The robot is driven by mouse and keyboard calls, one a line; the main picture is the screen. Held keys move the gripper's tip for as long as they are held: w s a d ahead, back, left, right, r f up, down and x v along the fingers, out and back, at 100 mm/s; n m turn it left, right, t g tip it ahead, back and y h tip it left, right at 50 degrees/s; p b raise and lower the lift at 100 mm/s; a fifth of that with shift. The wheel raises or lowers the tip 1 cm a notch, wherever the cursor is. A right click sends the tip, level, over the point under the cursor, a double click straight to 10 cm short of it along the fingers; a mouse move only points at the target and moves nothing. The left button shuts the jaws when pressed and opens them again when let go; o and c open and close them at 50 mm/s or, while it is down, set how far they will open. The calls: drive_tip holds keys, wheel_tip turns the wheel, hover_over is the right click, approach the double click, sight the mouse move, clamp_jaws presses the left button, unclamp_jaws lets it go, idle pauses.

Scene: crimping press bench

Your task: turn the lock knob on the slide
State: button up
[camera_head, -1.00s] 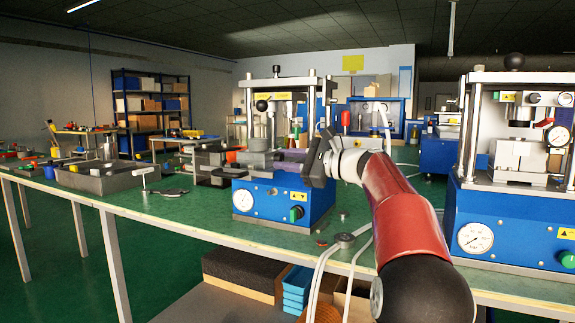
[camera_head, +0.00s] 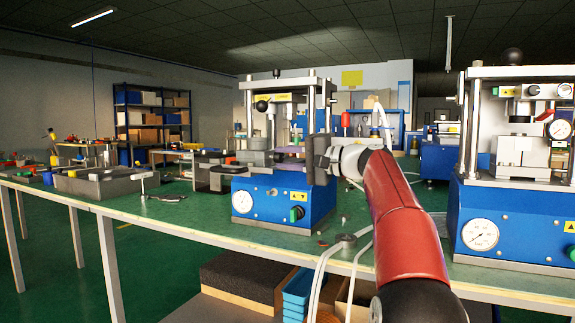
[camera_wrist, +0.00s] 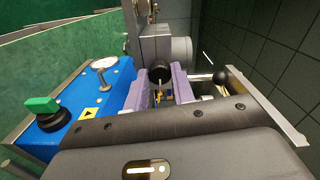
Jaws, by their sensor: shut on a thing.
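The left blue press (camera_head: 268,205) stands on the green bench. My gripper (camera_head: 286,158) is at its upper working level, reaching in from the right. In the wrist view, the lavender fingers (camera_wrist: 160,84) stand either side of a dark round knob (camera_wrist: 159,73) and are shut on it. The knob sits in front of the grey slide block (camera_wrist: 157,44). In the head view the fingers and my wrist hide the knob. Its turn angle cannot be read.
A green knob (camera_head: 296,214) and a gauge (camera_head: 243,201) are on the press front, below my gripper. A black ball handle (camera_wrist: 221,77) is close on the right in the wrist view. A second press (camera_head: 512,220) stands to the right.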

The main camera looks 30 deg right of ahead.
drive_tip(key=n+b, duration=0.2)
drive_tip(key=n, duration=0.4)
drive_tip(key=shift+f, duration=0.2)
drive_tip(key=n+b, duration=0.2)
drive_tip(key=n, duration=0.4)
idle(0.5)
drive_tip(key=o, duration=1)
drive_tip(key=shift+r, duration=0.15)
drive_tip(key=b+v, duration=0.1)
drive_tip(key=v, duration=0.6)
drive_tip(key=shift+s+d, duration=0.25)
drive_tip(key=shift+s, duration=0.05)
